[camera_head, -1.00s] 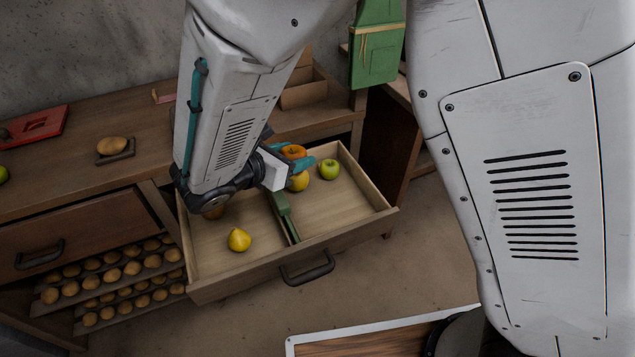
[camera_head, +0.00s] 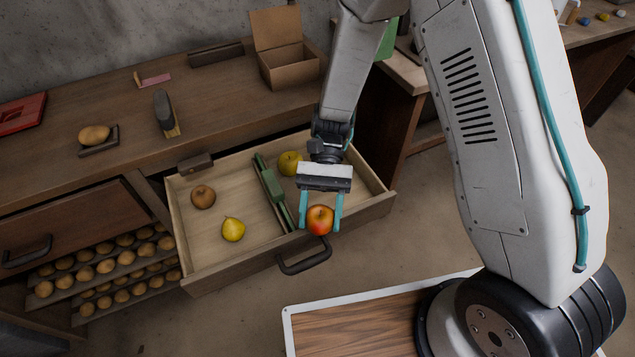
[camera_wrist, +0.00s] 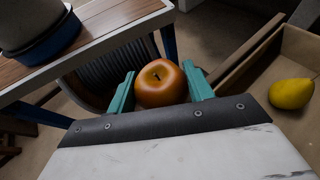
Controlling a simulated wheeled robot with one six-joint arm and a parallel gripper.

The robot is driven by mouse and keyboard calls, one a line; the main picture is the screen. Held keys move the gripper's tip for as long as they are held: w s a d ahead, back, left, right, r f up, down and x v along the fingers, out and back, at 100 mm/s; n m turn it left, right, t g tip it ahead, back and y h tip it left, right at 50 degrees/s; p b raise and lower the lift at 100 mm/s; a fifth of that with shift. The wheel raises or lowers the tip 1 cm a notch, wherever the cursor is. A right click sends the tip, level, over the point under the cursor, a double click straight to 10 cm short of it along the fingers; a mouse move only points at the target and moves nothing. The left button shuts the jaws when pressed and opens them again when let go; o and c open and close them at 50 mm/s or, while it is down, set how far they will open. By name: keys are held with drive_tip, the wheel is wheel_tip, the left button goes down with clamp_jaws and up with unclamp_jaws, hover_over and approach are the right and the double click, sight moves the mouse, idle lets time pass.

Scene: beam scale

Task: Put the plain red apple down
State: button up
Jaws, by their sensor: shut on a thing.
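My gripper (camera_head: 320,226) is shut on a red apple (camera_head: 320,219) with an orange-yellow tint. The teal fingers grip it from both sides and point toward the front. The apple shows above the front right part of the open drawer (camera_head: 345,222); its height over the front wall is hard to tell. In the wrist view the held apple (camera_wrist: 161,84) looks orange-brown, stem facing the camera, between the two fingers.
The drawer holds a brown round fruit (camera_head: 203,197), a yellow pear (camera_head: 233,229), a green divider piece (camera_head: 273,188) and a yellow-green apple (camera_head: 290,163). The cabinet top (camera_head: 100,170) has free room.

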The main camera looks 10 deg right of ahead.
sight(289, 210)
drive_tip(key=w+a+m+t+y, duration=0.2)
drive_tip(key=w+m+t+y, duration=0.7)
drive_tip(key=w+m, duration=0.15)
drive_tip(key=shift+m, duration=0.45)
drive_tip(key=f, duration=0.4)
drive_tip(key=shift+w+d+f, duration=0.1)
drive_tip(key=shift+w+d, duration=0.2)
drive_tip(key=shift+d, duration=0.05)
drive_tip(key=shift+f, duration=2.6)
drive_tip(key=shift+f, duration=0.1)
drive_tip(key=o, duration=1)
